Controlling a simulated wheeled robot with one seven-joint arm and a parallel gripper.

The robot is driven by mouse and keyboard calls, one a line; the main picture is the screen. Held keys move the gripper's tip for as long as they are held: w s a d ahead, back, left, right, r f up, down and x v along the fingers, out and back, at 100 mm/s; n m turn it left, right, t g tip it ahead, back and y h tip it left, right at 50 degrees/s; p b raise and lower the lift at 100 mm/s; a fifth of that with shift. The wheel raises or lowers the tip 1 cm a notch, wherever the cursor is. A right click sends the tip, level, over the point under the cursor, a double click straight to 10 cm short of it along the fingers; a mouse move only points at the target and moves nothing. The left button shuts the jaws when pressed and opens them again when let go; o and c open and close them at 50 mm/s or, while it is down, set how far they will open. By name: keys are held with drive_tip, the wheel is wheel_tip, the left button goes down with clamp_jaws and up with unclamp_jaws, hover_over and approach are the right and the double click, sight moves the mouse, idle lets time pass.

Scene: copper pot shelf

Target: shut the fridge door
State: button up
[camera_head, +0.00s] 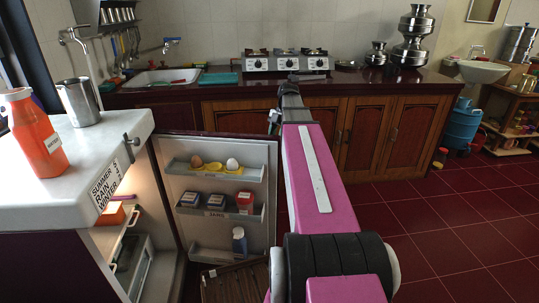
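The fridge (62,215) stands at the left with a thick white top and a lit interior. Its door (226,235) is wide open, with its pale inner side and racks facing me. The racks hold eggs, small boxes and a bottle. My arm, pink and black, reaches forward just right of the door and covers part of what lies behind it. My gripper (274,122) is at the far end of the arm, beyond and above the door's right edge. It looks apart from the door. Its fingers are too small and dark to tell open from shut.
An orange bottle (37,132) and a metal cup (79,102) stand on the fridge top. A counter with wooden cabinets (365,135) and a stove (285,61) runs along the back. The red tiled floor (460,225) at right is clear.

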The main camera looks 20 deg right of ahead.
drive_tip(key=x, duration=0.9)
clamp_jaws()
